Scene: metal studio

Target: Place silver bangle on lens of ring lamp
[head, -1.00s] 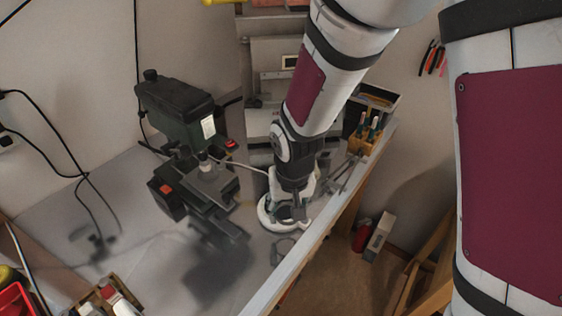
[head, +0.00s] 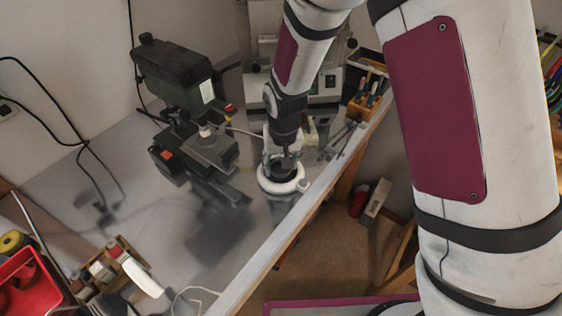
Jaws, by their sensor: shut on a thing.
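The ring lamp (head: 291,187) is a white ring-shaped head lying low over the grey bench top, near the bench's right edge. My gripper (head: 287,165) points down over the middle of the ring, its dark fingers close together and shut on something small. The silver bangle cannot be made out clearly; the fingers and the ring hide that spot. I cannot tell whether the held piece touches the lens.
A dark green drill press (head: 178,80) stands left of the lamp. A wooden tool holder (head: 366,103) is behind right. A red bin (head: 28,280) and small boxes sit front left.

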